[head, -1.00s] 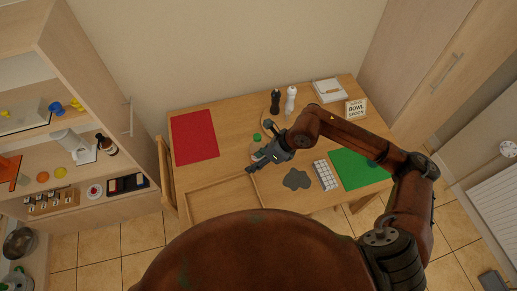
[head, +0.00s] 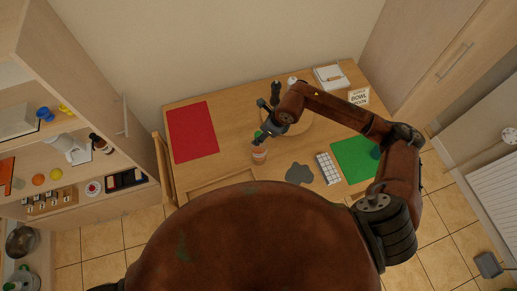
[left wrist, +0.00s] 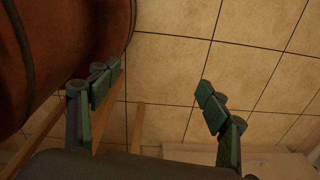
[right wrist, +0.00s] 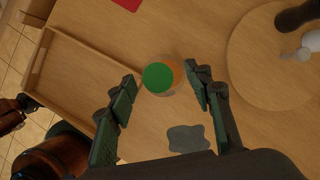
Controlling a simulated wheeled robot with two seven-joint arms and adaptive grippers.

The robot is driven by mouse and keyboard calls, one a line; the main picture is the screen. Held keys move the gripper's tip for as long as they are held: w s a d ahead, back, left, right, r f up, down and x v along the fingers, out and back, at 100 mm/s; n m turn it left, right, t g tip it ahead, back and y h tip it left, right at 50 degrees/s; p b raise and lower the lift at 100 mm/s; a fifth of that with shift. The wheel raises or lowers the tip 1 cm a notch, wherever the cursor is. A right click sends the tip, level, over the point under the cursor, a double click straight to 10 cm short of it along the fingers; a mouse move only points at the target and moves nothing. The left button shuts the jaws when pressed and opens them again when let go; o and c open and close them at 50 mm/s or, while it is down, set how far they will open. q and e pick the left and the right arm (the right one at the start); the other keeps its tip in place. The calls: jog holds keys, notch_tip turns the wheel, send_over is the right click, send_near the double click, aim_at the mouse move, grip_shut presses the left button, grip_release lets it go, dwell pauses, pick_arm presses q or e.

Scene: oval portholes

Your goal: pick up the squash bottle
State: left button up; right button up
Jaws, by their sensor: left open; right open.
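The squash bottle (head: 259,153) stands upright on the table, with an orange-pink body and a green cap. In the right wrist view its green cap (right wrist: 158,77) is seen from above, between the two fingers in the picture. My right gripper (head: 262,118) is open and empty, just behind and above the bottle in the head view. Whether the fingers are down at the bottle's height I cannot tell. My left gripper (left wrist: 158,82) is open and empty over the tiled floor, away from the table.
A round wooden board (right wrist: 250,85) lies right of the bottle, with a dark mill (head: 275,90) behind. A wooden tray (head: 222,182) lies at the front.

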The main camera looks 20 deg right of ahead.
jog(key=shift+x, duration=1)
jog(key=shift+a, duration=0.1)
jog(key=c, duration=1.3)
pick_arm(q)
jog(key=shift+w+r, duration=0.25)
jog(key=shift+w, duration=0.9)
jog(key=shift+w, duration=0.1)
pick_arm(e)
jog(key=shift+r, duration=0.1)
